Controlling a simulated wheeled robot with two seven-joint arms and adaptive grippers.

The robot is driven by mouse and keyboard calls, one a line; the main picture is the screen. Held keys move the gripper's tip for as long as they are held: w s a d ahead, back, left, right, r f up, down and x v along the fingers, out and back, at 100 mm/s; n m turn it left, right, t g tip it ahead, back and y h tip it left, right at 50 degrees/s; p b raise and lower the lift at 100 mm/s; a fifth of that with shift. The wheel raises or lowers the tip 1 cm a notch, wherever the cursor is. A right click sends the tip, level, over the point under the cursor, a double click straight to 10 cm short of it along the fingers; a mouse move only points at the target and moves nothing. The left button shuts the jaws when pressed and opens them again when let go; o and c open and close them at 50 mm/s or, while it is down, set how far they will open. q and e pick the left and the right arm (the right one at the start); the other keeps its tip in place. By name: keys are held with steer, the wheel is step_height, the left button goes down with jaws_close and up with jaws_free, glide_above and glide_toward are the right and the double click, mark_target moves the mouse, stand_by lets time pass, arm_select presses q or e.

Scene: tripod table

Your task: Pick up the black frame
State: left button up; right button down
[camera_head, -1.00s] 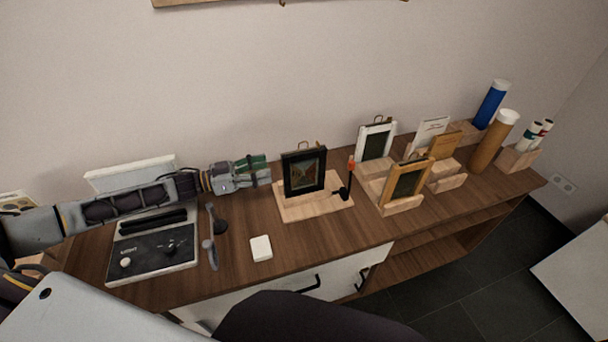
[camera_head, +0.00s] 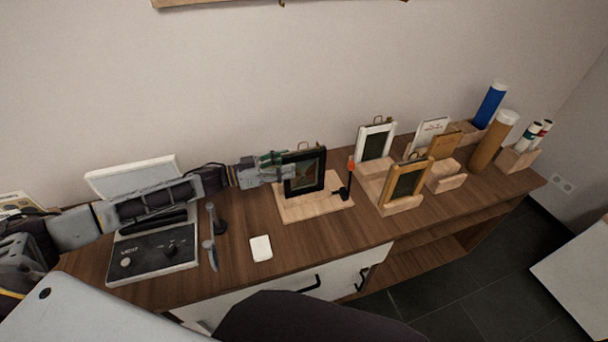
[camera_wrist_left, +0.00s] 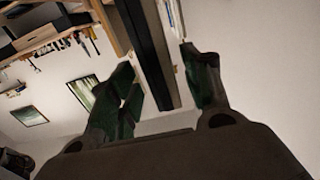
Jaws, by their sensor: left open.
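The black frame (camera_head: 305,171) stands upright on a light wooden base (camera_head: 318,206) at the middle of the desk. It holds a small dark picture. My left gripper (camera_head: 284,167) reaches in from the left and is at the frame's left edge. In the left wrist view, the gripper's two green-padded fingers (camera_wrist_left: 160,88) are open, with the dark edge of the frame (camera_wrist_left: 147,45) between them. A clear gap shows between the frame edge and the right finger. My right gripper is not in view.
A small black stand with a red-tipped stick (camera_head: 350,172) is on the base's right side. A white frame (camera_head: 375,143) and a wooden frame (camera_head: 405,181) stand further right. A white block (camera_head: 261,248) lies in front. The wall is close behind.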

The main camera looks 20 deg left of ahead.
mark_target(304, 159)
arm_select(q)
steer(key=shift+w+d, duration=0.4)
steer(key=shift+d, duration=0.2)
steer(key=shift+p+x, duration=0.3)
steer(key=shift+x, duration=2.25)
steer(key=shift+w, duration=0.15)
jaws_close()
